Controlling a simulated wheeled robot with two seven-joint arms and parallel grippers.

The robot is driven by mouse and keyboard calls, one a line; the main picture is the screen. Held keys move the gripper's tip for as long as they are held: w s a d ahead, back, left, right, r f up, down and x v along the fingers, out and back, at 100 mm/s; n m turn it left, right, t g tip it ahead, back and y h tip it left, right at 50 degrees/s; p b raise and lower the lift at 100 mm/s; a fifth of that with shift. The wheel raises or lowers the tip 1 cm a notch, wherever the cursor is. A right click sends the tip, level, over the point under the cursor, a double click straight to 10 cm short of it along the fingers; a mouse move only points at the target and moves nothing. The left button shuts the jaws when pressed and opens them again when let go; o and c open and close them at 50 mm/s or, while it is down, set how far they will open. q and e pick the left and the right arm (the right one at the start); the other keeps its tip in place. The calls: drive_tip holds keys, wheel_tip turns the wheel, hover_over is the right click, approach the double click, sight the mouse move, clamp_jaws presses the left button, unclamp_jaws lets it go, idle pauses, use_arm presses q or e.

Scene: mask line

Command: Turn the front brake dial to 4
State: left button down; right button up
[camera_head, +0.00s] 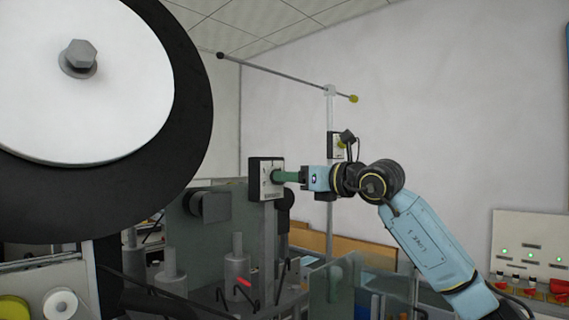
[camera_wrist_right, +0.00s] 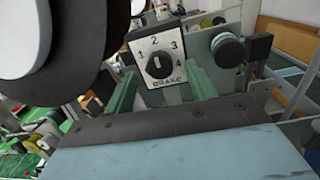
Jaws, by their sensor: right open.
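The front brake dial is a black knob (camera_wrist_right: 158,66) on a white plate (camera_wrist_right: 143,49) marked 1 to 4 with the word BRAKE. In the right wrist view its pale mark looks to point up, roughly toward 2. In the head view its dark-edged box (camera_head: 265,165) stands on a grey post. My right gripper (camera_head: 287,177) reaches it from the right. Its green fingers (camera_wrist_right: 161,82) are open, one to each side of the knob in the wrist view. I cannot tell whether they touch it. My left gripper is not in view.
A large white and black roll (camera_head: 190,100) fills the upper left. A second dial box (camera_head: 336,145) stands farther back on a pole. Metal cylinders (camera_head: 237,268) and clear panels (camera_head: 320,285) lie below the arm. A control panel (camera_head: 530,240) is at the right.

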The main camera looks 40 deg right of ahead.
drive_tip(key=w+p, duration=0.1)
drive_tip(key=w, duration=0.2)
drive_tip(key=shift+w+a, duration=0.1)
drive_tip(key=shift+a, duration=0.1)
drive_tip(key=c, duration=1)
